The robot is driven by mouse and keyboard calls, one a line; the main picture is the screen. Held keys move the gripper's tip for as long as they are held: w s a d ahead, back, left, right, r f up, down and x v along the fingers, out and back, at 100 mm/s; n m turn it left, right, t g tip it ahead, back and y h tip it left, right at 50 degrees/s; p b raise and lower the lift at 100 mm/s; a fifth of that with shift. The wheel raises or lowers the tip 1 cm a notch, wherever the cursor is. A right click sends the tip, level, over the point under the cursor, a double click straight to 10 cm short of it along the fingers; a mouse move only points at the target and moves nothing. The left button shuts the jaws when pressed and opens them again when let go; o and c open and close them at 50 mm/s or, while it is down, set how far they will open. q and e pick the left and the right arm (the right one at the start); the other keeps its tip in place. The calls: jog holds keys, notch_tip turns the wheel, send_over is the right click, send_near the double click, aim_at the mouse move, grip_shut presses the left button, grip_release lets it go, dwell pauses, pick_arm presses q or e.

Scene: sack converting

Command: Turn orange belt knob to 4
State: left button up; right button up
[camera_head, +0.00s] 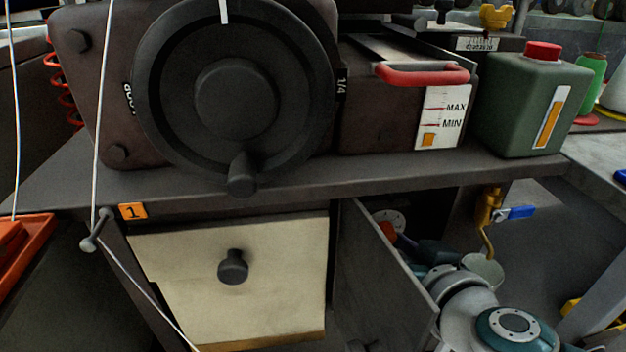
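An orange knob (387,231) shows small inside the open lower compartment, in front of a pale round dial plate (393,216) with dark marks. The marks are too small to read, so I cannot tell its setting. My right arm comes in from the lower right and reaches into this compartment. Its dark gripper (405,241) is at the knob; the fingers are small and partly hidden behind the open door, so I cannot tell whether they are closed on it. My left gripper is not in view.
The open grey door (380,285) stands left of my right arm. Above are the bench top (400,180), black handwheel (235,85) and green canister (528,105). A blue-handled valve (515,212) is right of the compartment. A cream drawer (190,275) is shut.

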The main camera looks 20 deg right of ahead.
grip_shut()
jog(key=shift+d+f+m+t+y+b, duration=0.15)
jog(key=shift+m+t+y+b, duration=0.75)
jog(key=shift+m+b, duration=3.55)
jog(key=shift+f+m+t+y+b, duration=0.1)
jog(key=shift+f+m+t+b, duration=0.2)
jog(key=shift+m+t+b, duration=2.75)
jog(key=shift+d+f+m+g+y+b, duration=0.15)
jog(key=shift+m+y+b, duration=0.35)
jog(key=shift+m+b, duration=5.3)
jog(key=n+b, duration=0.2)
jog(key=b, duration=0.1)
jog(key=shift+a+n, duration=0.1)
jog(key=shift+n, duration=0.3)
